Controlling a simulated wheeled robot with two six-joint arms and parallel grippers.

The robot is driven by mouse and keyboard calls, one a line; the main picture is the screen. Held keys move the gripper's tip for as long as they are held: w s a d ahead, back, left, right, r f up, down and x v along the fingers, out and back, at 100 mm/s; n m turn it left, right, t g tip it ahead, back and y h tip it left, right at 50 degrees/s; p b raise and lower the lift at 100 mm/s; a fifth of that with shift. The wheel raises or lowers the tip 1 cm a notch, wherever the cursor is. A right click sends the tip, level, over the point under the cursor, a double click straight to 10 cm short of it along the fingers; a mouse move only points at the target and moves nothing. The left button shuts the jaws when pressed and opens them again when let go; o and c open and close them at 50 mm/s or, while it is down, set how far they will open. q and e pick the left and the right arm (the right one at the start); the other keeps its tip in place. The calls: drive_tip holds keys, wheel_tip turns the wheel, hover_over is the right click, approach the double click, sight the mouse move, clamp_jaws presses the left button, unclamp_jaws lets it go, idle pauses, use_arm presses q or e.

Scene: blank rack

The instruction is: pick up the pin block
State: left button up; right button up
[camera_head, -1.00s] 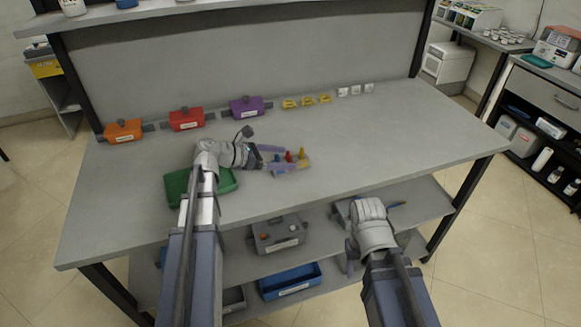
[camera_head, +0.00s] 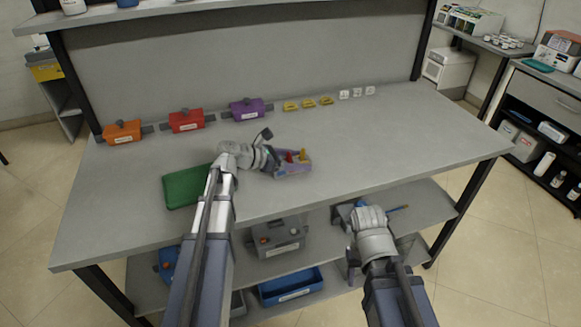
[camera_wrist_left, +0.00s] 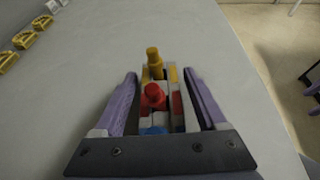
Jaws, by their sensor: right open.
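The pin block (camera_head: 295,169) is a small grey block on the workbench, with a yellow and a red pin showing in the head view. In the left wrist view, the pin block (camera_wrist_left: 176,103) has yellow, red and blue pins in a row. My left gripper (camera_head: 290,166) is low over the bench with its purple fingers on either side of the block. In the left wrist view, my left gripper (camera_wrist_left: 161,78) is open, with narrow gaps between fingers and block. My right gripper (camera_head: 354,264) is low in front of the bench, mostly hidden by its own arm.
A green tray (camera_head: 185,187) lies left of my left gripper. Orange (camera_head: 123,132), red (camera_head: 186,121) and purple (camera_head: 247,109) boxes stand along the back, with yellow (camera_head: 308,102) and white (camera_head: 356,92) pieces beside them. The bench's right side is clear. Bins stand on the lower shelf (camera_head: 435,210).

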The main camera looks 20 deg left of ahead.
sight(298, 160)
use_arm(q)
clamp_jaws()
idle(0.4)
wheel_tip(298, 160, up, 10)
drive_tip(key=p, duration=1)
